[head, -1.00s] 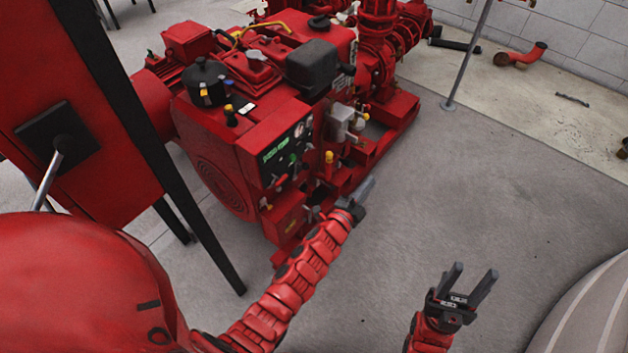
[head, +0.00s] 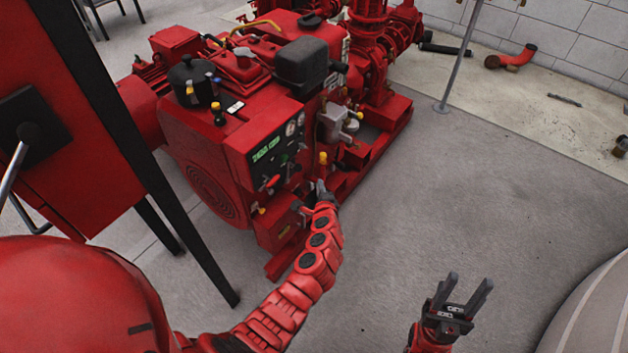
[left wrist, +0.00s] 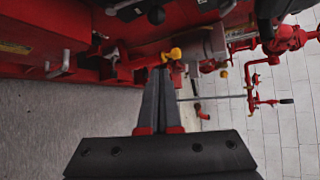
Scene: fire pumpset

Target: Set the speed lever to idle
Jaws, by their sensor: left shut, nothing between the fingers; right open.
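The red engine pumpset (head: 235,160) stands left of centre in the head view, with a dark control panel (head: 265,153) on its near side. A small red lever (head: 271,182) shows low on the panel. A yellow-topped part (head: 323,158) stands to the panel's right; a yellow knob also shows ahead of the fingertips in the left wrist view (left wrist: 174,53). I cannot tell which of these is the speed lever. My left gripper (head: 320,186) is shut and empty, close to the engine's side just below the yellow-topped part. My right gripper (head: 468,290) is open and empty over the floor.
A red cabinet (head: 85,160) on black legs stands at the left. Loose pipe pieces (head: 512,58) lie near the back wall. The grey floor (head: 480,180) right of the engine is clear.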

